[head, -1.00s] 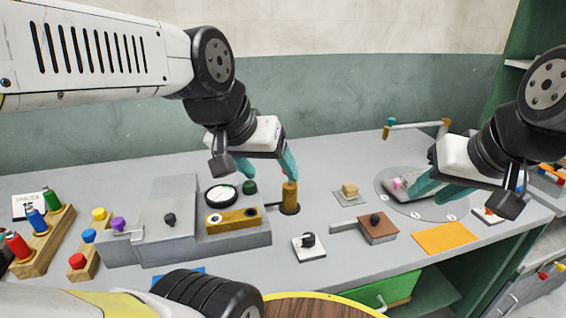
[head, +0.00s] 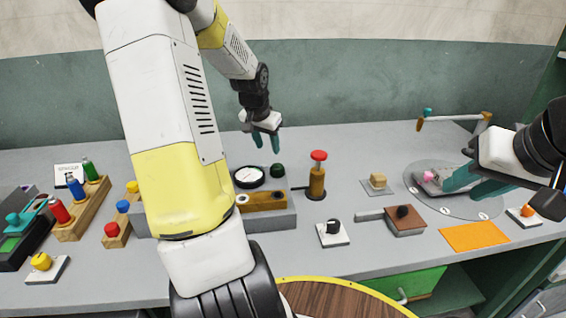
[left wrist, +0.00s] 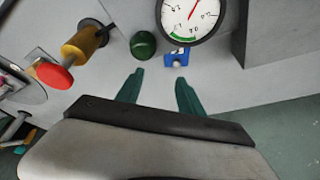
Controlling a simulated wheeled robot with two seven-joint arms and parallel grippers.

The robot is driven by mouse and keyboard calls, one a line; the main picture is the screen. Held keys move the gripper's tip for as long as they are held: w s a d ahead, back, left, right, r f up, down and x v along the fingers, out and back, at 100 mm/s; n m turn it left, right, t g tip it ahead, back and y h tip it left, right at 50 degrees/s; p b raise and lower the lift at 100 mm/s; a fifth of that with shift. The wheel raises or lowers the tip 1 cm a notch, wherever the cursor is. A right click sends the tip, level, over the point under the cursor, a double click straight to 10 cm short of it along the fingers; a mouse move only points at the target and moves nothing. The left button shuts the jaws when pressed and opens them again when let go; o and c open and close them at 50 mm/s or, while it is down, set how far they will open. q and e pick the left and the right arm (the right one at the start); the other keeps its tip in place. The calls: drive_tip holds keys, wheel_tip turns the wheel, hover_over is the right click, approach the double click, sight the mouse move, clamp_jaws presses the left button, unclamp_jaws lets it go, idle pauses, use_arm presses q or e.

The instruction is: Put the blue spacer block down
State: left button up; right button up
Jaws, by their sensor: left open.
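A small blue block (left wrist: 177,56) with a pale grey knob lies beside the gauge in the left wrist view. It appears to be the spacer block. In the head view I cannot make it out. My left gripper (head: 267,148) is open and empty, above the back of the grey fixture. In the left wrist view its fingertips (left wrist: 159,77) are spread, with the blue block just beyond them. My right gripper (head: 461,190) is at the round grey plate (head: 445,207). Its fingers look apart, close to a pink-knobbed piece (head: 428,176).
A white gauge (head: 248,177) and green dome (head: 277,170) are on the fixture. A red-topped brass post (head: 318,175) stands to its right. A black-knobbed white plate (head: 332,233) and brown block (head: 405,221) lie in front. My left arm hides part of the bench.

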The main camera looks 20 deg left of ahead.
use_arm(q)
approach(264, 165)
drive_tip(key=f, duration=0.1)
drive_tip(key=shift+h, duration=0.3)
drive_tip(key=x, duration=0.7)
drive_tip(key=shift+w+a+f, duration=0.25)
drive_tip(key=shift+w+a, duration=0.05)
clamp_jaws()
